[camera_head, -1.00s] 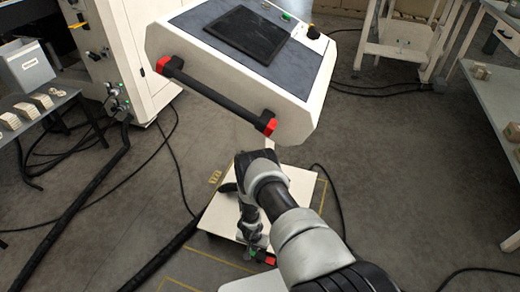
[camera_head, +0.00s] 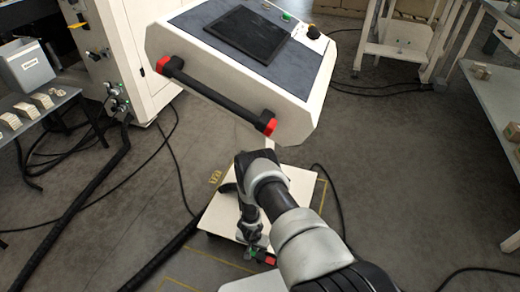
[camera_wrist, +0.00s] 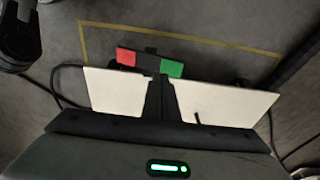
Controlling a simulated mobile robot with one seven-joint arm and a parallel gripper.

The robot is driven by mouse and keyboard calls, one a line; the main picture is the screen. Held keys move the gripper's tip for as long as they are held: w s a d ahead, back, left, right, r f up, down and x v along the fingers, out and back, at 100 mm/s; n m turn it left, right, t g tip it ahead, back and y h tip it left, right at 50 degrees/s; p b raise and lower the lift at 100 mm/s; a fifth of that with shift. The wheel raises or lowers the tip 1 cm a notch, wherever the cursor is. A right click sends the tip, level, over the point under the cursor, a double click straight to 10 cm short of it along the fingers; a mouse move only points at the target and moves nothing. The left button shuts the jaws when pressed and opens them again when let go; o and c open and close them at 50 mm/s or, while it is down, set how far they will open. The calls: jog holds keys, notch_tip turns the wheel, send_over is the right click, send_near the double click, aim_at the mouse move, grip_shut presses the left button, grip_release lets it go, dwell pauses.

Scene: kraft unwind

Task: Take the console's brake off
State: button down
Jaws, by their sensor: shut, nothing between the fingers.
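The console (camera_head: 240,60) stands at the top of the head view, with a dark screen, a knob and a black handle bar (camera_head: 215,96) with red ends. Its white base plate (camera_head: 300,185) lies low over the floor beneath my arm. A brake pedal bar at the plate's edge has a red end (camera_head: 269,260) and a green end; in the wrist view the red end (camera_wrist: 126,58) is left and the green end (camera_wrist: 172,69) right. My gripper (camera_wrist: 157,78) is shut and empty, pointing at the bar's dark middle. I cannot tell whether it touches. In the head view my gripper (camera_head: 255,248) is partly hidden.
Yellow floor lines (camera_wrist: 180,38) run around the base. Black cables and a thick hose (camera_head: 85,190) lie on the floor at left. A table (camera_head: 490,110) stands at right, a white machine (camera_head: 140,50) at upper left.

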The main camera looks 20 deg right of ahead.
aim_at(256, 254)
jog(key=shift+d+f, duration=0.1)
jog(key=shift+f, duration=2.3)
dwell(0.8)
notch_tip(256, 254, up, 7)
jog(key=p, duration=0.6)
dwell(0.6)
